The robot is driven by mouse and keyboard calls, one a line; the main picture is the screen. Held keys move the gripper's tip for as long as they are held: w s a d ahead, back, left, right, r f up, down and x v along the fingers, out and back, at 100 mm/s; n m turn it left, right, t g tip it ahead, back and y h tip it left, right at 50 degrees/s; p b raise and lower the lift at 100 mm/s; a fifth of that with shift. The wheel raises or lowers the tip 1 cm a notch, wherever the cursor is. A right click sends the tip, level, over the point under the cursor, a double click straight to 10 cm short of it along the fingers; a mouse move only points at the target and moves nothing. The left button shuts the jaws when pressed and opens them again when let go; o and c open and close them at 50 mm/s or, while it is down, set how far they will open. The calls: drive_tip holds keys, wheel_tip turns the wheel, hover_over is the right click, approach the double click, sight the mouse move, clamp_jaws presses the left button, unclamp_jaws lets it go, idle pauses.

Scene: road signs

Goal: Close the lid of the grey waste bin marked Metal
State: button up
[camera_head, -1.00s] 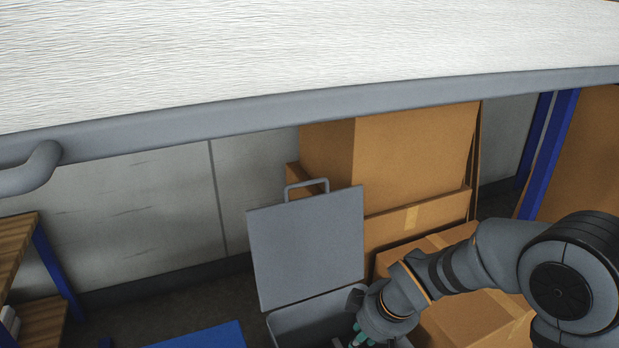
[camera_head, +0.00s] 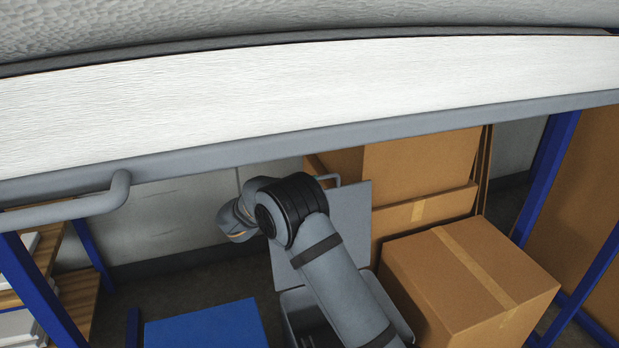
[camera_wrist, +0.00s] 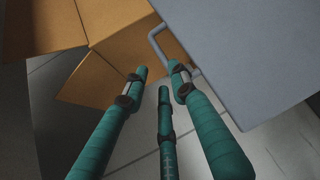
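The grey waste bin (camera_head: 375,292) stands on the floor, partly hidden behind my arm in the head view. Its flat grey lid (camera_head: 352,225) stands open and upright at the back. The lid's bar handle (camera_head: 333,181) is on its top edge. No Metal marking is legible. In the wrist view the lid (camera_wrist: 245,50) fills the upper right, with the handle (camera_wrist: 157,36) on its edge. My gripper (camera_wrist: 160,80) has its teal fingers spread and empty. One fingertip overlaps the handle's near end; I cannot tell whether they touch. The head view does not show the fingers.
Cardboard boxes (camera_head: 470,275) stand right of and behind the bin. A blue flat-topped object (camera_head: 205,325) is to its left. Shelving with blue posts (camera_head: 95,257) is at the far left, and more blue posts are at right. A white panel with a grey rail crosses the top.

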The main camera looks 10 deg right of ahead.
drive_tip(key=p+x, duration=0.1)
drive_tip(key=x, duration=0.9)
drive_tip(key=shift+d, duration=0.2)
drive_tip(key=shift+c, duration=0.7)
clamp_jaws()
